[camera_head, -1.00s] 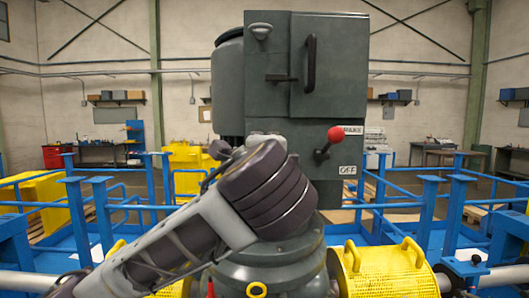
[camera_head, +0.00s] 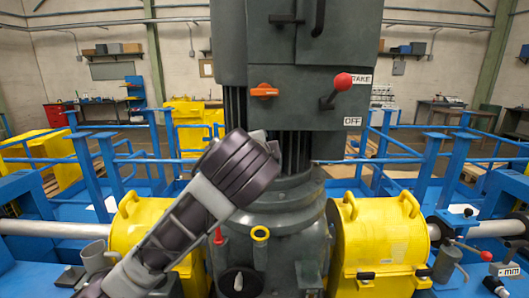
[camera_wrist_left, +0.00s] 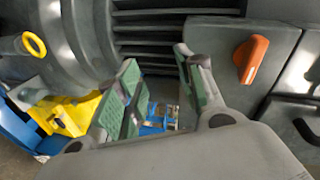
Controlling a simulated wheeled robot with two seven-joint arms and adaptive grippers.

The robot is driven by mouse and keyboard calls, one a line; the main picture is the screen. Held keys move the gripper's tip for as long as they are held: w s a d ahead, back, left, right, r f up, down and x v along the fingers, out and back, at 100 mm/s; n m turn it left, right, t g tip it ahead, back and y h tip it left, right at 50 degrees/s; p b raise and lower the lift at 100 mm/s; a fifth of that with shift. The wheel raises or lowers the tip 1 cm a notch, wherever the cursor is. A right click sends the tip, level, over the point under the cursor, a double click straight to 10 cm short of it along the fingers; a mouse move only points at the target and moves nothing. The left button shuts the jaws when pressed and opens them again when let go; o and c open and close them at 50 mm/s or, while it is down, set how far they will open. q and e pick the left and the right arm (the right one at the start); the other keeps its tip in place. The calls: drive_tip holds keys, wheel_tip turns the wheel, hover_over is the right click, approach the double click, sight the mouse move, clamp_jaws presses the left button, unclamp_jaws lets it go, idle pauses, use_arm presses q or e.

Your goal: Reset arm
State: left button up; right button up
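My left arm comes in from the lower left in the head view. Its gripper (camera_head: 266,143) is in front of the machine's dark ribbed column, below the orange handle (camera_head: 264,91), and its fingers are mostly hidden by the wrist. In the left wrist view, the two green-padded fingers of the left gripper (camera_wrist_left: 157,60) are apart with nothing between them. The orange handle (camera_wrist_left: 254,58) is to their right, apart from them. The red-knobbed lever (camera_head: 340,85) is on the grey cabinet, between the BRAKE and OFF labels. My right gripper is in no view.
The grey cabinet (camera_head: 330,60) rises above my left gripper. Yellow guards (camera_head: 378,235) stand on both sides of the machine's round base. Blue railings (camera_head: 450,165) run behind. A yellow ring (camera_head: 260,233) and a red-tipped pin (camera_head: 218,237) are on the base.

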use_arm(q)
drive_tip(key=s+a+f+n+g, duration=0.1)
drive_tip(key=a+f+n+g, duration=0.15)
drive_tip(key=f, duration=0.75)
drive_tip(key=s+a+f+n+g, duration=0.2)
drive_tip(key=a+f, duration=0.2)
drive_tip(key=f, duration=0.6)
drive_tip(key=s+a+f+n+g, duration=0.1)
drive_tip(key=a+f+n+g, duration=0.15)
drive_tip(key=f, duration=0.85)
drive_tip(key=s+a+f+n+g, duration=0.25)
drive_tip(key=s+a+f, duration=0.35)
drive_tip(key=s+f, duration=0.4)
drive_tip(key=s+a+f+n+g, duration=0.2)
drive_tip(key=s+a+f+n, duration=0.3)
drive_tip(key=s+f, duration=0.55)
wheel_tip(320, 180, down, 32)
drive_tip(key=s+a+g, duration=0.1)
drive_tip(key=s+a+f+g, duration=0.1)
drive_tip(key=s+a+f, duration=0.1)
drive_tip(key=s+f, duration=0.8)
drive_tip(key=s+a+f+m+y, duration=0.1)
drive_tip(key=s+a+f, duration=0.1)
drive_tip(key=s+f, duration=0.9)
drive_tip(key=shift+s+g, duration=0.35)
drive_tip(key=shift+s, duration=0.65)
drive_tip(key=shift+w, duration=0.2)
